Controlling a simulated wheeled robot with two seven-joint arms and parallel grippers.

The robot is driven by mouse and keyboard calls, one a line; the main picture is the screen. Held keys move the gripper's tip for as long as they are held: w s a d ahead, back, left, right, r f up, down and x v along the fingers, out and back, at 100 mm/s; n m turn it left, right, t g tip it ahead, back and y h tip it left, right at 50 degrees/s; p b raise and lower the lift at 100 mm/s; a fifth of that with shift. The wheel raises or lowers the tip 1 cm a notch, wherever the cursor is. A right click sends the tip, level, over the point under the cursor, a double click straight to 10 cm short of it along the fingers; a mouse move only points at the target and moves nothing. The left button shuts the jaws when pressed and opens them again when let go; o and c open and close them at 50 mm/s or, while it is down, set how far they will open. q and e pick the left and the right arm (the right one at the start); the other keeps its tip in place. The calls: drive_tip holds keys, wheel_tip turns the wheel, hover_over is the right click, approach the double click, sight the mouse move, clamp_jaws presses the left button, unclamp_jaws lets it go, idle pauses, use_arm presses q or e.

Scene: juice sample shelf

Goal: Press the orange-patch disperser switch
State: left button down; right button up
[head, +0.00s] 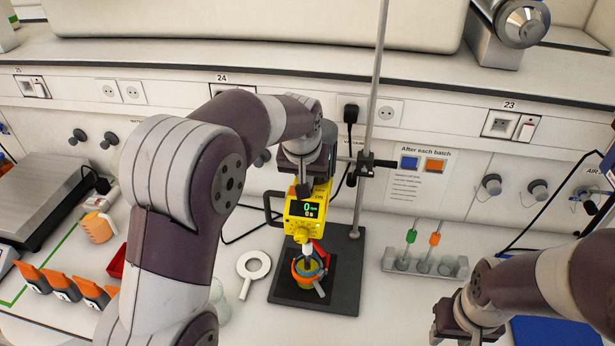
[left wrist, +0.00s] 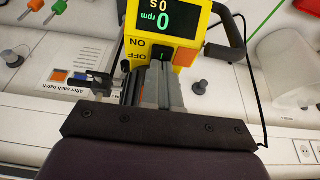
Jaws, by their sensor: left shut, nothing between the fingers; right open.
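The yellow disperser (head: 312,205) hangs on a stand and its display reads 0 rpm and 0 s. In the left wrist view the yellow housing (left wrist: 188,55) shows inverted, with ON and OFF labels beside a dark switch (left wrist: 163,56). My left gripper (left wrist: 152,82) is shut and empty, its tips close to the switch; contact cannot be told. In the head view my left arm hides part of the housing top. Below the disperser is a cup (head: 309,270) with an orange ring. My right gripper (head: 445,325) is open at the lower right, away from the disperser.
An "After each batch" card (head: 420,175) with blue and orange patches is on the wall panel. A rack (head: 425,264) with green and orange tools stands right of the stand base (head: 345,290). A white ring-shaped tool (head: 253,268) lies left of it. The stand's rod (head: 370,110) rises behind.

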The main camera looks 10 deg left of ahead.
use_arm(q)
drive_tip(key=shift+s+f, duration=0.6)
drive_tip(key=shift+s, duration=0.05)
use_arm(e)
drive_tip(key=shift+s, duration=0.2)
use_arm(q)
drive_tip(key=shift+r+p, duration=0.45)
drive_tip(key=r+p, duration=0.1)
drive_tip(key=r, duration=0.1)
drive_tip(key=r+p, duration=0.2)
drive_tip(key=shift+w+a, duration=0.1)
drive_tip(key=shift+w, duration=0.1)
drive_tip(key=shift+s+r+b, duration=0.25)
drive_tip(key=shift+s+b, duration=0.05)
drive_tip(key=shift+b, duration=0.35)
drive_tip(key=p+v, duration=0.3)
drive_tip(key=v, duration=0.6)
drive_tip(key=shift+r, duration=0.3)
use_arm(e)
drive_tip(key=r, duration=0.5)
drive_tip(key=shift+s+d+r, duration=0.2)
drive_tip(key=shift+s+r, duration=0.05)
drive_tip(key=shift+r, duration=0.1)
use_arm(q)
drive_tip(key=shift+s, duration=0.15)
use_arm(e)
drive_tip(key=shift+s+d, duration=0.1)
drive_tip(key=shift+s, duration=0.05)
